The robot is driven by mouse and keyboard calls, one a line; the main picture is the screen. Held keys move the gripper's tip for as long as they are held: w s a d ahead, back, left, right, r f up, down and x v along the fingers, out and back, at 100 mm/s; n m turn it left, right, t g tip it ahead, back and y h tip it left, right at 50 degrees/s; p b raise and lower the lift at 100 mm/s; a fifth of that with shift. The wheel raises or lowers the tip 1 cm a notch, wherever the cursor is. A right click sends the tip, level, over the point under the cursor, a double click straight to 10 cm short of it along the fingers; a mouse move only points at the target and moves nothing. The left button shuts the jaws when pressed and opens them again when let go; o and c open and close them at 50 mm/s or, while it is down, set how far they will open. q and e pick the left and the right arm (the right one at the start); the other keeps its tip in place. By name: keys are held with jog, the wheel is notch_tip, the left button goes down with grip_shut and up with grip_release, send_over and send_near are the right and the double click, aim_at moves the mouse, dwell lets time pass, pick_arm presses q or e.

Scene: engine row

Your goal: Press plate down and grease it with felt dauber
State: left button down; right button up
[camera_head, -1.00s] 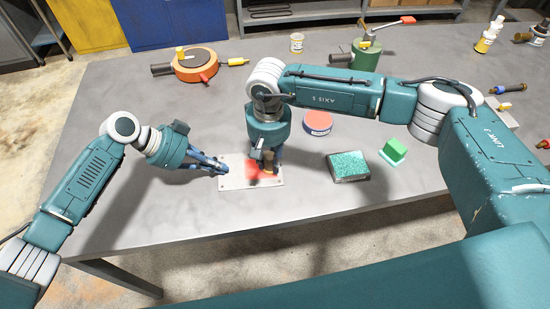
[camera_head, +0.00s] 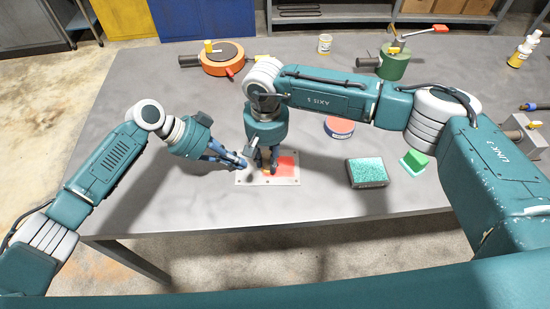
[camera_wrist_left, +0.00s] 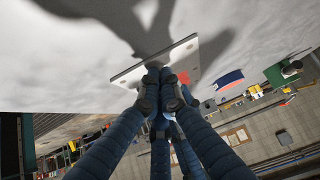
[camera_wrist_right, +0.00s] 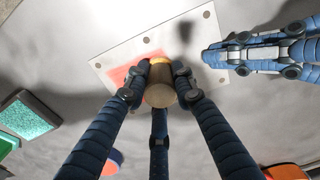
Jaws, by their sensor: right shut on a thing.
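The pale metal plate (camera_head: 292,181) lies flat on the grey table near its front edge, with holes along its rim. A red patch (camera_head: 288,166) covers part of its top. My left gripper (camera_head: 243,163) has its fingers together at the plate's left end; it also shows in the right wrist view (camera_wrist_right: 212,57), and the plate shows in the left wrist view (camera_wrist_left: 185,54). My right gripper (camera_head: 265,167) is shut on the felt dauber (camera_wrist_right: 160,93), a short tan cylinder with an orange rim, held over the plate beside the red patch. The dauber's felt face is hidden.
A red-and-blue tin (camera_head: 339,128), a box with a speckled green top (camera_head: 367,173) and a green block (camera_head: 414,162) stand to the right. An orange round device (camera_head: 222,60) and a green one (camera_head: 396,65) stand farther back. The left of the table is clear.

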aim_at(280, 170)
jog(key=shift+a+f, duration=0.1)
jog(key=shift+a, duration=0.6)
jog(key=shift+s+d+r, duration=0.1)
jog(key=shift+d+r, duration=0.1)
jog(key=shift+d, duration=1.35)
jog(key=shift+s+d+f, duration=0.15)
jog(key=shift+d+f, duration=0.05)
jog(key=shift+d, duration=1.25)
jog(key=shift+s+d+f, duration=0.15)
jog(key=shift+d, duration=1.25)
jog(key=shift+a, duration=2.1)
jog(key=shift+w+a+r, duration=0.1)
jog(key=shift+w+a, duration=0.05)
jog(key=shift+a, duration=0.6)
jog(key=shift+w+a+r, duration=0.15)
jog(key=shift+a, duration=0.65)
jog(key=shift+w+a+r, duration=0.1)
jog(key=shift+w+a, duration=0.05)
jog(key=shift+a, duration=0.6)
jog(key=shift+f, duration=0.1)
